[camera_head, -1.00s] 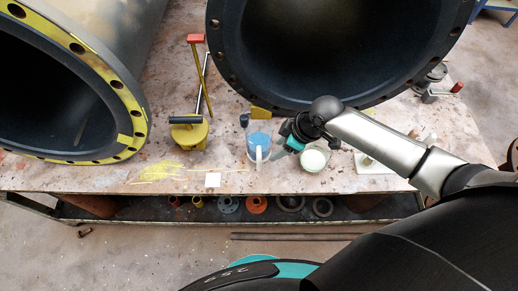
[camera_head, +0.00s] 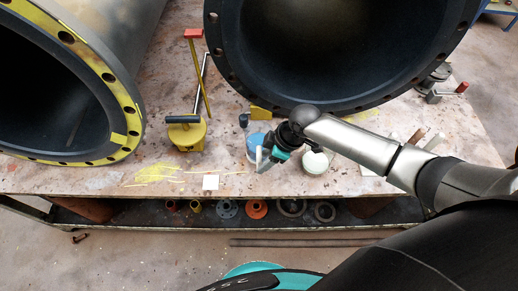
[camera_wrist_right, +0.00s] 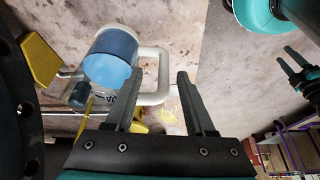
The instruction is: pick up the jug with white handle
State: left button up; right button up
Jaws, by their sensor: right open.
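The jug (camera_head: 256,140) stands on the workbench and looks blue inside, with a white handle on its near side. In the wrist view the jug (camera_wrist_right: 111,57) is at upper left, and its white handle (camera_wrist_right: 163,75) reaches toward the right. My right gripper (camera_head: 268,157) is beside the jug in the head view and hides part of it. In the wrist view my right gripper (camera_wrist_right: 160,76) is open, with the handle showing between its two fingertips. Whether the fingers touch it I cannot tell.
A pale-filled container (camera_head: 314,161) stands just right of my right gripper. A large dark pipe (camera_head: 330,50) rises close behind, another flanged pipe (camera_head: 60,100) lies left. A yellow tool (camera_head: 186,132) stands left of the jug. The bench front (camera_head: 110,180) is mostly clear.

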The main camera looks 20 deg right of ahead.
jog(key=x, duration=0.1)
jog(key=b+x, duration=0.1)
jog(key=x, duration=0.2)
jog(key=shift+s+a+f+b, duration=0.2)
jog(key=shift+f+b, duration=0.15)
jog(key=shift+f, duration=0.05)
jog(key=shift+r, duration=0.1)
grip_shut()
dwell(0.9)
